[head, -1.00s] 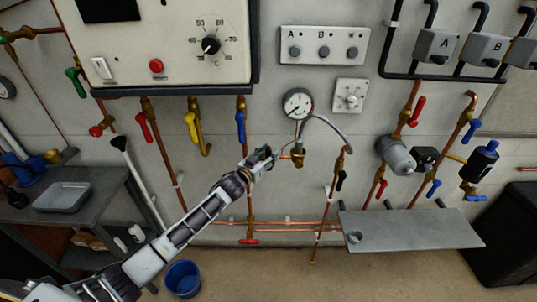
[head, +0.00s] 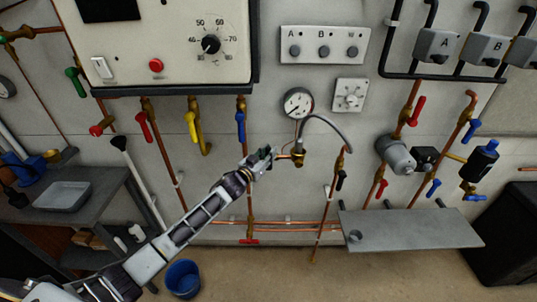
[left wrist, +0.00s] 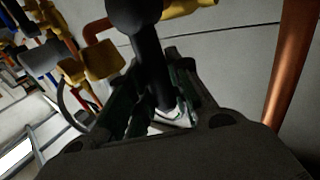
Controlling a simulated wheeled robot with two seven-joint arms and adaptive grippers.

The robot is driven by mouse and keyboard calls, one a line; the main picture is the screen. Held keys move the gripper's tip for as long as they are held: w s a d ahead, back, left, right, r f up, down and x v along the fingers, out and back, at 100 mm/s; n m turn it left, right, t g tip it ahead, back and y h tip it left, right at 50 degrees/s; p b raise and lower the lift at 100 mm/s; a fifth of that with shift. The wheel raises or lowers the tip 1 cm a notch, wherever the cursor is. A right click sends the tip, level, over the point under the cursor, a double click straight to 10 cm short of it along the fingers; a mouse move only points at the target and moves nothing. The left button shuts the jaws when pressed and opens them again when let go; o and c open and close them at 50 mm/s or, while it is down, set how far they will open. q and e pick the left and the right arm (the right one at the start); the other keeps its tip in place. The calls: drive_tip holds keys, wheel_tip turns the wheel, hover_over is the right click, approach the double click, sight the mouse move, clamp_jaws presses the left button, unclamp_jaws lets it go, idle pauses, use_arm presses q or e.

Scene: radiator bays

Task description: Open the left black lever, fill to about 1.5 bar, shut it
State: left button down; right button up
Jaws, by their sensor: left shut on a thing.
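My left gripper (head: 268,157) is at the left side of the brass filling valve (head: 298,158) under the gauge. In the left wrist view my gripper's fingers (left wrist: 160,105) are shut on the left black lever (left wrist: 150,55), which rises between them toward a brass body. In the head view the gripper hides most of this lever. The round pressure gauge (head: 298,103) sits just above; its needle is too small to read. A grey hose (head: 330,128) arches from the valve to the right pipe, where the right black lever (head: 341,181) hangs. My right gripper is not in view.
A boiler panel (head: 165,45) is above left, with yellow (head: 191,127) and blue (head: 240,127) levers below it. A grey shelf (head: 420,228) juts out at the lower right. A blue bucket (head: 183,278) stands on the floor below my left arm.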

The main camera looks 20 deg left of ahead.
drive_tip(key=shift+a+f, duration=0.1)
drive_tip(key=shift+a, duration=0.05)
use_arm(q)
drive_tip(key=shift+a+f+n+b, duration=0.1)
drive_tip(key=shift+a+n+b, duration=0.05)
drive_tip(key=shift+n+b, duration=0.2)
drive_tip(key=a+f+n+t+y+b, duration=0.1)
drive_tip(key=n+t+b, duration=0.1)
drive_tip(key=n+b, duration=0.1)
drive_tip(key=s+a+n+t+y+b, duration=0.1)
drive_tip(key=a+n+t+b, duration=0.1)
drive_tip(key=n+b, duration=0.1)
drive_tip(key=a+f+n+t+y+b, duration=0.1)
drive_tip(key=n+b, duration=0.3)
drive_tip(key=n, duration=0.1)
drive_tip(key=shift+s+a+f+t, duration=0.25)
drive_tip(key=shift+a+f+t, duration=0.1)
drive_tip(key=shift+a+t, duration=0.05)
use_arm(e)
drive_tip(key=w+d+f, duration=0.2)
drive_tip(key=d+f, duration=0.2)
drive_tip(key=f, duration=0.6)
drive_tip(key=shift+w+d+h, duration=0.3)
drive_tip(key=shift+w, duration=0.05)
use_arm(q)
drive_tip(key=shift+n+y, duration=0.25)
drive_tip(key=shift+y, duration=0.05)
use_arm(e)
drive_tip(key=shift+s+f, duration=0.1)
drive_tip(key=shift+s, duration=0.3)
